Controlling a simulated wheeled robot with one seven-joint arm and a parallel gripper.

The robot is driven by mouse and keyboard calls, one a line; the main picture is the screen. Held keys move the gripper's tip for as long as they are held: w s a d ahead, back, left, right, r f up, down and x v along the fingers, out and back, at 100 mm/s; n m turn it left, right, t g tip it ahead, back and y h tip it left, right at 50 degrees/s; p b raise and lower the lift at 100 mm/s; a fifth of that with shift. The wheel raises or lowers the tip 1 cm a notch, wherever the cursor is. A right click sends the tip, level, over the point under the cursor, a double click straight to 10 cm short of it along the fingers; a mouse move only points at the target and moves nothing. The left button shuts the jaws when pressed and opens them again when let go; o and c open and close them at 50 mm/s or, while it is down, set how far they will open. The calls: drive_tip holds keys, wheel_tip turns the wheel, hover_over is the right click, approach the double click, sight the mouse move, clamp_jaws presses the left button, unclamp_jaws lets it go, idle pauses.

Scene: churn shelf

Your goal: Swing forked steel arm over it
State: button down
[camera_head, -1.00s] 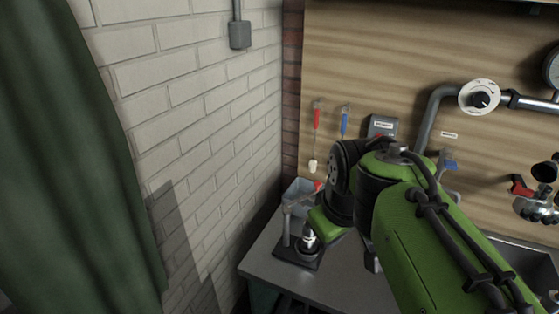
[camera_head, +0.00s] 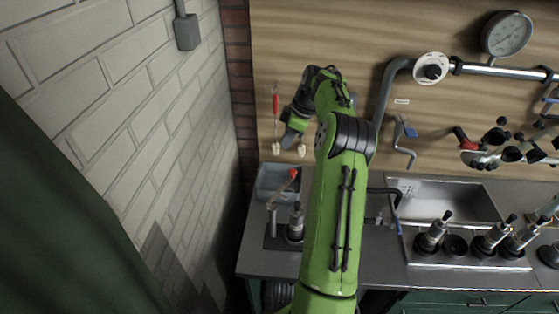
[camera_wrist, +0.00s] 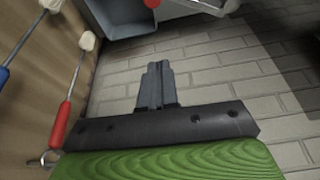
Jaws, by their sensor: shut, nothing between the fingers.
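A small stand with a dark base plate (camera_head: 272,242) is on the counter's left end. Its steel arm (camera_head: 283,188) slopes up to the right and ends in a red knob (camera_head: 293,173); its fork cannot be made out. A steel canister (camera_head: 296,222) with a dark top stands upright on the plate, beside the post. My gripper (camera_head: 288,140) is shut and empty, above and behind the stand near the wooden back panel. In the wrist view the closed fingers (camera_wrist: 157,84) touch nothing, and the red knob (camera_wrist: 151,3) shows at the top edge.
A grey bin (camera_head: 273,180) stands behind the stand. A red-handled brush (camera_head: 275,103) hangs close to my gripper. The brick wall (camera_head: 150,150) closes off the left. A sink (camera_head: 440,199) and several canisters are to the right.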

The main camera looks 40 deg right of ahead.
sight(292, 171)
wheel_tip(292, 171, down, 10)
drive_tip(key=shift+p, duration=0.3)
idle(0.4)
drive_tip(key=shift+f, duration=0.15)
drive_tip(key=shift+s+d, duration=0.15)
drive_tip(key=shift+s+d+f+m+b, duration=0.1)
drive_tip(key=shift+s+d+m+b, duration=0.15)
drive_tip(key=shift+s+m+b, duration=0.55)
drive_tip(key=s+a+m+h+b, duration=0.2)
drive_tip(key=s+m+h+b, duration=0.2)
drive_tip(key=s+m+b, duration=0.5)
drive_tip(key=s+m, duration=0.2)
drive_tip(key=s, duration=0.1)
drive_tip(key=shift+s+a, duration=0.15)
